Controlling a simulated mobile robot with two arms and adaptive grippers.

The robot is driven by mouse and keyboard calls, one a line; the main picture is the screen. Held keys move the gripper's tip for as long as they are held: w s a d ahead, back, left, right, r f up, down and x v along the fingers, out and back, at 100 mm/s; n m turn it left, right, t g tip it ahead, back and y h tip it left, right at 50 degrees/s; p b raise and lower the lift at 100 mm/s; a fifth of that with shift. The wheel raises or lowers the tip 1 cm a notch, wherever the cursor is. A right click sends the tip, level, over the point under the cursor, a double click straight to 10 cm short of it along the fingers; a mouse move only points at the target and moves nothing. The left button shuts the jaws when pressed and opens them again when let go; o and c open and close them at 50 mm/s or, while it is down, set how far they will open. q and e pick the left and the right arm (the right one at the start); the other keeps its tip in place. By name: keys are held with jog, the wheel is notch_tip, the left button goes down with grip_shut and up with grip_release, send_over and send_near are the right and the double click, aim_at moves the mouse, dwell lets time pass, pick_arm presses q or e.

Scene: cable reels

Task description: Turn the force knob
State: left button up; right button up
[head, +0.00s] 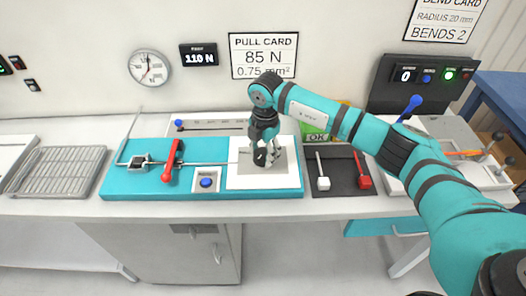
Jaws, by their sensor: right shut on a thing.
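My right gripper (266,160) reaches down over the white and grey panel (241,181) at the right end of the teal fixture (210,193). It is shut on a dark knob (260,157), which its fingers partly hide. A small black display (198,56) on the wall reads 110 N. The pull card (263,56) beside it reads 85 N and 0.75 mm², its lower edge partly covered by my arm. My left gripper is not in view.
A red lever (172,163) and a blue button (206,183) are on the teal fixture left of my gripper. A dark tray (341,187) with white and red-handled tools lies to the right. A wire rack (61,172) stands at the left.

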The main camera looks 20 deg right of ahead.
aim_at(264, 154)
jog(key=shift+r, duration=0.1)
dwell(0.3)
jog(key=o, duration=1.2)
jog(key=shift+c, duration=0.2)
notch_tip(264, 154, up, 12)
jog(key=shift+s+d, duration=0.15)
jog(key=shift+s, duration=0.1)
